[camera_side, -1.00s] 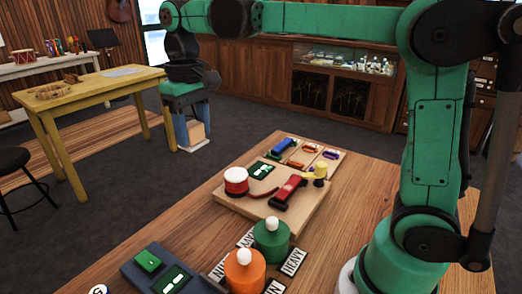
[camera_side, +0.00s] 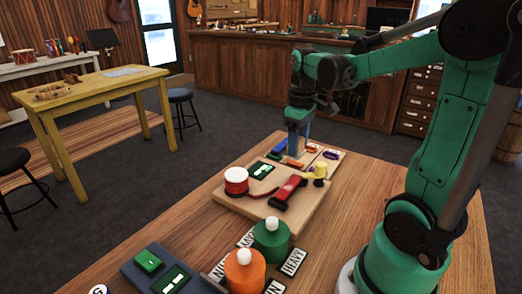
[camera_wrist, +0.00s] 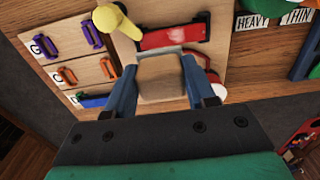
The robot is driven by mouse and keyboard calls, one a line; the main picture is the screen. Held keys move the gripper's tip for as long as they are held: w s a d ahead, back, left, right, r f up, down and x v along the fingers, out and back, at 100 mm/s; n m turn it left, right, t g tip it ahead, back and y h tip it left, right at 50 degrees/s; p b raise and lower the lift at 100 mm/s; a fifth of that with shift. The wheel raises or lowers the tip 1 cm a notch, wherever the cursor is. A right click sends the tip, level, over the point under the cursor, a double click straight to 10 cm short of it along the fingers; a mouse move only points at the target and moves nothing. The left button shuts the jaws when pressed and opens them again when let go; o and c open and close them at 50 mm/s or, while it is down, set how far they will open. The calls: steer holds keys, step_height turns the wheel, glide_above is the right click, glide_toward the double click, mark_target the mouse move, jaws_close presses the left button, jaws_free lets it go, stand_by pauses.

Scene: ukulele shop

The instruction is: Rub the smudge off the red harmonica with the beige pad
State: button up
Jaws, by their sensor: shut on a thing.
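The red harmonica (camera_side: 287,189) lies on a wooden board (camera_side: 236,207) on the table; it also shows at the top of the wrist view (camera_wrist: 172,37). My gripper (camera_side: 296,152) points down over the far end of the table, beyond the red harmonica, by the blue and orange pieces. In the wrist view my gripper's blue fingers (camera_wrist: 160,90) are shut on the beige pad (camera_wrist: 161,78). The pad appears apart from the harmonica. The pad cannot be made out in the side view.
A yellow peg-like piece (camera_side: 320,171) stands right of the harmonica. A red-and-white drum (camera_side: 236,181) stands to its left. A lettered panel (camera_wrist: 88,67) holds several coloured pieces. Green (camera_side: 271,238) and orange (camera_side: 244,271) knobbed pots stand nearer the front. The right tabletop is mostly clear.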

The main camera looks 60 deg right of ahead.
mark_target(295, 182)
steer(key=shift+f, duration=3.75)
steer(key=shift+a, duration=0.35)
jaws_close()
steer(key=shift+w+a+f, duration=0.1)
steer(key=shift+a+f, duration=0.1)
steer(key=shift+a, duration=1.35)
steer(key=shift+d, duration=2)
steer(key=shift+a+r, duration=0.15)
steer(key=shift+r, duration=3.95)
